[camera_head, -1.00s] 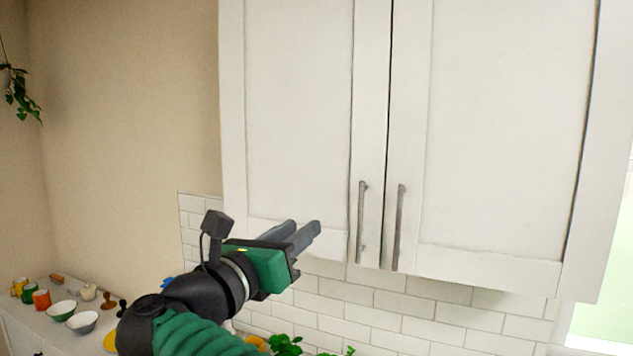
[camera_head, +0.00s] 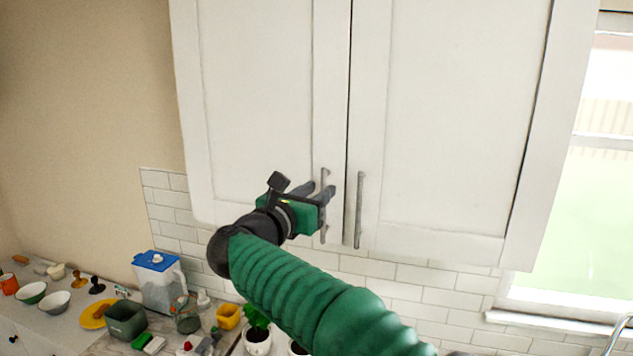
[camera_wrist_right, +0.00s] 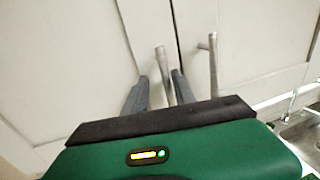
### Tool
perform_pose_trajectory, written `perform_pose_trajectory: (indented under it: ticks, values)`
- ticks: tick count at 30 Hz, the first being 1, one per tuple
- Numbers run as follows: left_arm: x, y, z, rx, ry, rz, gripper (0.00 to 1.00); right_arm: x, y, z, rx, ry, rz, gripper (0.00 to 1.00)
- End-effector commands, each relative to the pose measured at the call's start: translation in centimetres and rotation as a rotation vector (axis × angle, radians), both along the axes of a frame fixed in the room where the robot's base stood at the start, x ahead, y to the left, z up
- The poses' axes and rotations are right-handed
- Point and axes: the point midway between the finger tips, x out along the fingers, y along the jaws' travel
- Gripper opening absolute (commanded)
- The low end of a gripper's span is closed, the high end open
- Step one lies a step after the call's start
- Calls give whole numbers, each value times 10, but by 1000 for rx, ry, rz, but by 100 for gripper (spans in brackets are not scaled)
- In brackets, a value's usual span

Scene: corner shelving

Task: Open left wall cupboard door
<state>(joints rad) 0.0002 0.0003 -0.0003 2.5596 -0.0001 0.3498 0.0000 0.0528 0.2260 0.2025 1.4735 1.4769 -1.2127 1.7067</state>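The white wall cupboard has a left door (camera_head: 258,90) and a right door (camera_head: 450,110), both shut. The left door's vertical bar handle (camera_head: 324,176) is partly hidden behind my right gripper (camera_head: 320,190). In the right wrist view the left handle (camera_wrist_right: 164,68) stands between the two fingers of the right gripper (camera_wrist_right: 158,90), with a gap visible beside it, so the fingers are open around it. The right door's handle (camera_head: 359,210) is just right of the gripper; it also shows in the right wrist view (camera_wrist_right: 212,65). My left gripper is not in view.
Below is a counter with a water filter jug (camera_head: 160,280), a dark green container (camera_head: 125,318), bowls (camera_head: 54,302) and a potted plant (camera_head: 257,335). A window (camera_head: 590,170) is at right. Space in front of the doors looks clear.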

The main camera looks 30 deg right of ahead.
Motion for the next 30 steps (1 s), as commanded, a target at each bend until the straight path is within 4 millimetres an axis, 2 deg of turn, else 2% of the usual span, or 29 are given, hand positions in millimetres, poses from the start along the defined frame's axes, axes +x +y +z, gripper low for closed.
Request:
perform_pose_trajectory:
  ticks: [8, 15, 30]
  values:
    - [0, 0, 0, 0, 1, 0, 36, 4, -7, -3, 2, 3, -3, 31]
    - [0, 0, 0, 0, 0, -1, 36, 3, -4, -3, 0, 4, -4, 0]
    - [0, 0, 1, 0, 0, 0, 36, 3, -2, -1, -1, 2, 0, 0]
